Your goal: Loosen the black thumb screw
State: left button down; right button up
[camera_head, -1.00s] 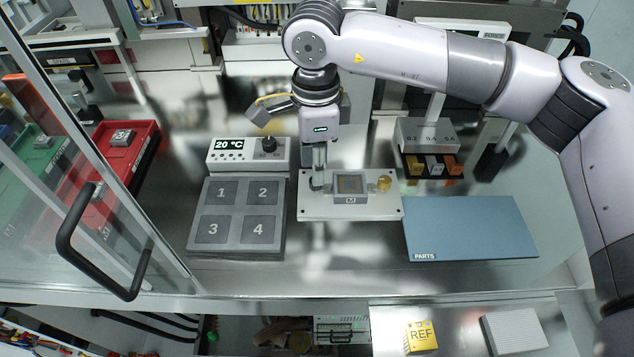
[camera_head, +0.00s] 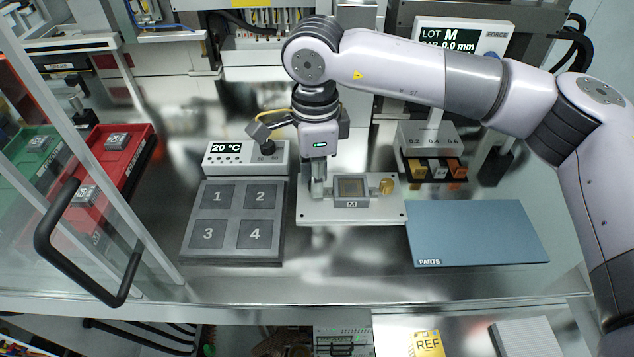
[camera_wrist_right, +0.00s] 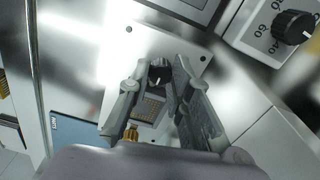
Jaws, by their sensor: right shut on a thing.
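The black thumb screw (camera_wrist_right: 157,75) shows in the right wrist view as a small dark knob between my fingertips, beside a grey square socket (camera_wrist_right: 150,107). In the head view my right gripper (camera_head: 318,188) points down at the left part of the light mounting plate (camera_head: 375,214) and hides most of the screw. The right gripper, also seen in the wrist view (camera_wrist_right: 159,76), is shut on the screw. The socket block marked M (camera_head: 351,190) is just right of the fingers, with a brass knob (camera_head: 386,186) on its right. My left gripper is not in view.
A temperature controller (camera_head: 222,160) with a black dial and a numbered four-place plate (camera_head: 232,250) stand to the left. A blue parts mat (camera_head: 480,235) lies to the right. A glass door with a black handle (camera_head: 62,250) stands at far left.

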jog(key=shift+f+n+b, duration=0.2)
jog(key=shift+n+b, duration=0.65)
jog(key=shift+n, duration=0.05)
jog(key=shift+r+n, duration=0.1)
jog(key=shift+n, duration=0.4)
jog(key=shift+r, duration=0.15)
jog(key=shift+f+n+b, duration=0.2)
jog(key=shift+n+b, duration=0.55)
jog(key=shift+n, duration=0.05)
jog(key=shift+r+n+b, duration=0.1)
jog(key=shift+n+b, duration=0.25)
jog(key=shift+n, duration=0.55)
jog(key=shift+r, duration=0.1)
